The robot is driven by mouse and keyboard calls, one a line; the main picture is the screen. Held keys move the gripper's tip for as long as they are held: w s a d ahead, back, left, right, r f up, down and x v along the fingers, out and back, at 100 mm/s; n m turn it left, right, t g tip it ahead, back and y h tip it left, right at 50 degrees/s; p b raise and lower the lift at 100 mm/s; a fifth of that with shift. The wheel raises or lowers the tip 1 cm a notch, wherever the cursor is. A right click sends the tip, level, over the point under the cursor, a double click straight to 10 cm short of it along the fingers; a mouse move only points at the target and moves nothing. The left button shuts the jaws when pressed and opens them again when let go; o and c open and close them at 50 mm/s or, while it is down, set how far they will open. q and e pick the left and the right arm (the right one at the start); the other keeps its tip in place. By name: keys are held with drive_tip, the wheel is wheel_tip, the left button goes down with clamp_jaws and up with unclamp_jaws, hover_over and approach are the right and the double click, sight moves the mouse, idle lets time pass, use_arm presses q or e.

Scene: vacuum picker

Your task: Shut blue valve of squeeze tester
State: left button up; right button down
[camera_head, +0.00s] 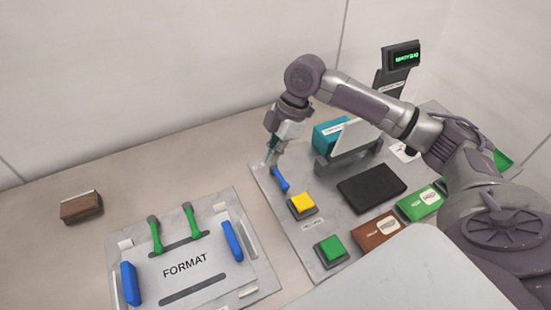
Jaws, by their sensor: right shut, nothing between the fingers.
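The squeeze tester panel (290,222) is a grey plate at the centre right. A small blue valve handle (281,180) sits near its upper left corner, lying slanted. My right gripper (270,160) points down just above and beside the upper end of the blue handle. Its fingers are shut with nothing between them. I cannot tell whether the fingertips touch the handle. My left gripper is not in view.
A yellow button (302,203), a green button (329,248) and a black pad (371,188) share the panel. A teal box (332,132) stands behind. A FORMAT plate (186,285) with blue and green handles lies left. A brown block (81,207) sits far left.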

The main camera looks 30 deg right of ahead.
sight(279, 178)
drive_tip(key=x, duration=0.7)
drive_tip(key=shift+s+a+f+p, duration=0.1)
drive_tip(key=shift+p, duration=0.3)
drive_tip(key=d, duration=0.1)
drive_tip(key=d+f+p, duration=0.1)
drive_tip(key=shift+d+f, duration=0.15)
drive_tip(key=shift+d, duration=0.2)
drive_tip(key=shift+d+f, duration=0.15)
drive_tip(key=shift+d, duration=0.35)
